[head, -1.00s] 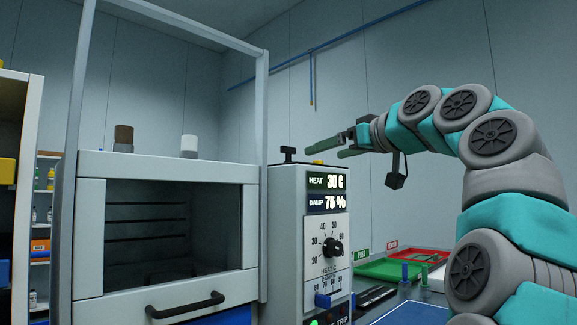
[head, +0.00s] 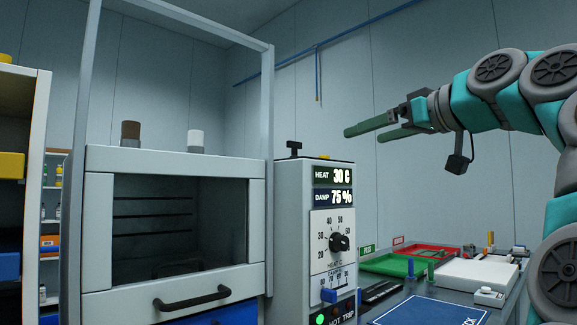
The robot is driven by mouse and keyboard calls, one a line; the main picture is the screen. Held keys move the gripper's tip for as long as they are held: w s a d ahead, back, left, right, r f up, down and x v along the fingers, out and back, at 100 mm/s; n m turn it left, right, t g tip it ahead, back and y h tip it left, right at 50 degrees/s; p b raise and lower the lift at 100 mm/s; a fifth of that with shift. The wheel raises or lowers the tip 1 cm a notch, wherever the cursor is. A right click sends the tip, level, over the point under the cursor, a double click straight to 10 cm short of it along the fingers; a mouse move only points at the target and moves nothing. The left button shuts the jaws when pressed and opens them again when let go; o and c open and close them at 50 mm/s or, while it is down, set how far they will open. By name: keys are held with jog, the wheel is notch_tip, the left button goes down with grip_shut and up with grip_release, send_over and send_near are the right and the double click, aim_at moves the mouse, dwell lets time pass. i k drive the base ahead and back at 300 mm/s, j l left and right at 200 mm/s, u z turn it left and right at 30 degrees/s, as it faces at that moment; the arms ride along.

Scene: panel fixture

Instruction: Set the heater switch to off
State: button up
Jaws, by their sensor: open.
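The control box (head: 302,220) stands right of the glass-fronted cabinet. Its displays read HEAT 30 C and DAMP 75 %. Below them is a black dial knob (head: 339,243) on a scale marked HEAT C, then a blue slider (head: 329,295) on a DAMP scale. A green lamp (head: 321,320) glows at the bottom edge beside the words HOT TRIP. A black T-shaped handle (head: 295,149) stands on top. No switch labelled heater can be made out. My gripper (head: 364,134) is open and empty, its green fingers pointing left, above and right of the box.
The cabinet (head: 133,159) has a black door handle (head: 192,297) and two small jars on top. Right of the box, a bench holds a green tray (head: 394,265), a red tray (head: 428,250), a white block (head: 476,272) and a blue mat (head: 425,312). Air around my gripper is clear.

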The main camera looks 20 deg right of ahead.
aim_at(295, 145)
jog(key=k+l, duration=0.15)
jog(key=k, duration=0.35)
jog(key=k+l, duration=0.15)
jog(key=k, duration=0.35)
